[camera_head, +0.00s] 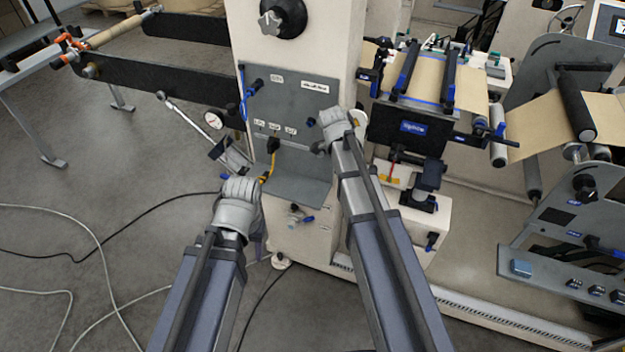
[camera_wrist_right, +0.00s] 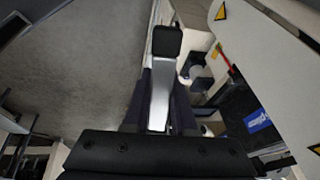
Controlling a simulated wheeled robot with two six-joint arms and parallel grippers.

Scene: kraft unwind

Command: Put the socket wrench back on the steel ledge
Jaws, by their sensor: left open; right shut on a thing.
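The steel ledge (camera_head: 290,188) is a grey shelf at the foot of the grey panel on the cream machine column. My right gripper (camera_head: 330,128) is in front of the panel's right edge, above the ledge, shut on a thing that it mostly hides. This appears to be the socket wrench, though its outline is not clear in the head view. The right wrist view shows a silver bar with a black end in the middle; I cannot tell whether it is tool or finger. My left gripper (camera_head: 241,190) is open at the ledge's left side.
A round gauge (camera_head: 213,120) and a slanted metal rod (camera_head: 188,113) are left of the panel. The splice unit (camera_head: 408,130) is on the right. Cables lie on the open floor at left.

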